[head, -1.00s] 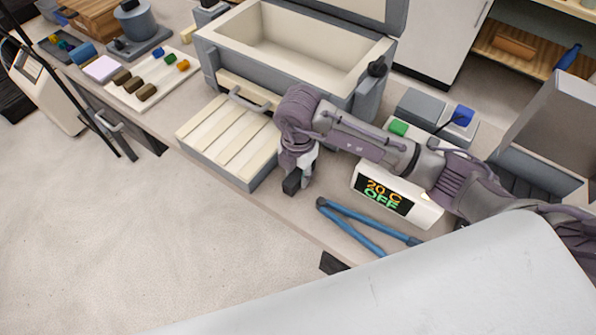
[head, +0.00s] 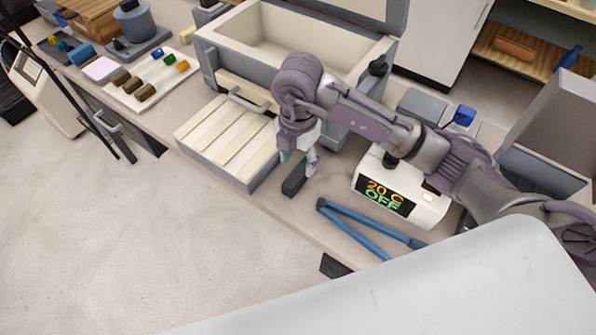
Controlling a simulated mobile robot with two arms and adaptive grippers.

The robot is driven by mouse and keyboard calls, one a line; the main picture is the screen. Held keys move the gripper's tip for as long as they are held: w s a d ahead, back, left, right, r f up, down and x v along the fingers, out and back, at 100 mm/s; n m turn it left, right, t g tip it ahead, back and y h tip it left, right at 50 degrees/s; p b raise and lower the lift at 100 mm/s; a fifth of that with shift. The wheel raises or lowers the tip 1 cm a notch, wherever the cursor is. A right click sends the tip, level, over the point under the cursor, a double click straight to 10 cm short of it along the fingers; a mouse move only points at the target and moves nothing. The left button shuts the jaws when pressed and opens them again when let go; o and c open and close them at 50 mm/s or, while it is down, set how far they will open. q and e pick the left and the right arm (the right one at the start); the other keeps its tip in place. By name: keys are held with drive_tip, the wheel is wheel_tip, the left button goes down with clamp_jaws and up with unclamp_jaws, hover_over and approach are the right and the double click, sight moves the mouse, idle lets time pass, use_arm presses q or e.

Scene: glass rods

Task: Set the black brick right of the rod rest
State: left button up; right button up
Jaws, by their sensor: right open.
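The black brick (head: 294,183) lies on the bench near its front edge. It is just right of the low slatted cream block (head: 228,137), which looks like the rod rest, with a small gap between them. My right gripper (head: 298,164) points down just above the brick. Its fingers are open and nothing is held between them. The gripper hides part of the bench behind the brick. My left gripper is not in view.
A big grey kiln-like box (head: 292,50) stands behind the slatted block. Blue tongs (head: 365,230) and a white display unit (head: 403,200) reading "20 C OFF" are right of the brick. A white tray (head: 152,82) with several small blocks lies far left.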

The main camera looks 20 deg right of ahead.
sight(298, 174)
wheel_tip(298, 174, up, 6)
drive_tip(key=shift+f, duration=0.1)
idle(0.6)
